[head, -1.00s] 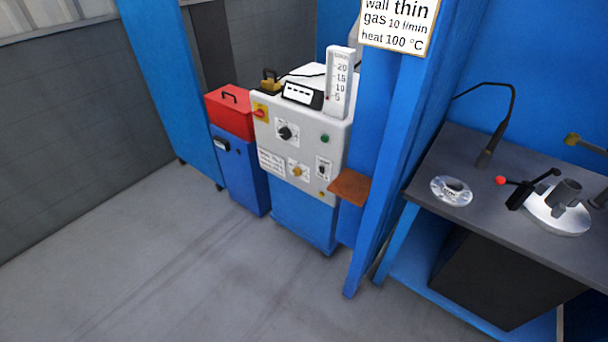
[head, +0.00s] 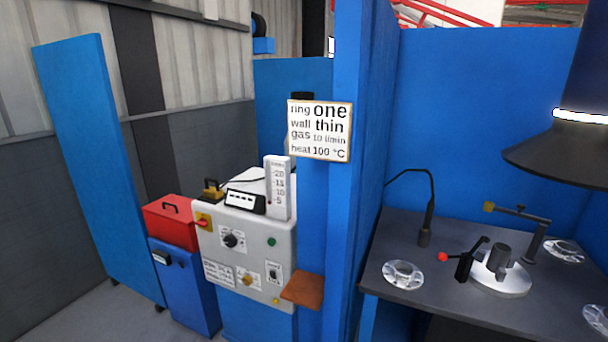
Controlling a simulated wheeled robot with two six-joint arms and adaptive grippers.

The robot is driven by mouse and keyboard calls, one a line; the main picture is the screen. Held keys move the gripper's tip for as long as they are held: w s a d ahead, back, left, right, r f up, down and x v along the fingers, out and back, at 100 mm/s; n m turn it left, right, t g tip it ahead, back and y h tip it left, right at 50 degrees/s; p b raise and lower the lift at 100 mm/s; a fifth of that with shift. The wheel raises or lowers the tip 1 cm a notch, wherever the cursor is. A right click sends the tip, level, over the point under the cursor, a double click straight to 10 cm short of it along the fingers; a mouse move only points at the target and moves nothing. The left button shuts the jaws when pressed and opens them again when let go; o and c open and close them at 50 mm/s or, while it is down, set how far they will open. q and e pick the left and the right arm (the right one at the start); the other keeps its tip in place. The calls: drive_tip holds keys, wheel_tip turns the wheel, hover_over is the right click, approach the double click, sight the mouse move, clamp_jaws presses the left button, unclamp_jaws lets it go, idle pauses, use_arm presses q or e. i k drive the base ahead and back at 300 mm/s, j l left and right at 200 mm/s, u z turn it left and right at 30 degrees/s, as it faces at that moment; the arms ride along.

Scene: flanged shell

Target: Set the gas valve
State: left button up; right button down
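The welding machine (head: 252,248) is a light grey cabinet on a blue base, left of the middle in the head view. Its front carries a black dial (head: 232,239), a green button (head: 272,242), a small brass-coloured knob (head: 246,279), a black switch (head: 273,275) and a red-and-yellow switch (head: 203,220). A white flow gauge (head: 278,187) with a number scale stands on its top right. The sign (head: 319,131) reads "ring one, wall thin, gas 10 l/min, heat 100 °C". Neither gripper is in view.
A red toolbox (head: 170,222) sits on a blue unit (head: 183,290) left of the machine. A brown shelf (head: 303,291) sticks out at its right. A blue partition (head: 362,170) separates it from a dark workbench (head: 450,262) with flanged parts and a clamp fixture. A black hood (head: 570,150) hangs at right.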

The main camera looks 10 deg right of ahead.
sight(246, 280)
drive_tip(key=i+j, duration=0.2)
drive_tip(key=j, duration=0.25)
drive_tip(key=i+j+z, duration=0.15)
drive_tip(key=j, duration=0.25)
drive_tip(key=i+j, duration=0.2)
drive_tip(key=j, duration=0.25)
drive_tip(key=i+j+z, duration=0.15)
drive_tip(key=j, duration=0.3)
drive_tip(key=i+j, duration=0.15)
drive_tip(key=j, duration=0.35)
drive_tip(key=i+j+z, duration=0.1)
drive_tip(key=j, duration=0.35)
drive_tip(key=i+j+z, duration=0.1)
drive_tip(key=j, duration=0.4)
drive_tip(key=i+j, duration=0.15)
drive_tip(key=j, duration=0.35)
drive_tip(key=i+z, duration=0.05)
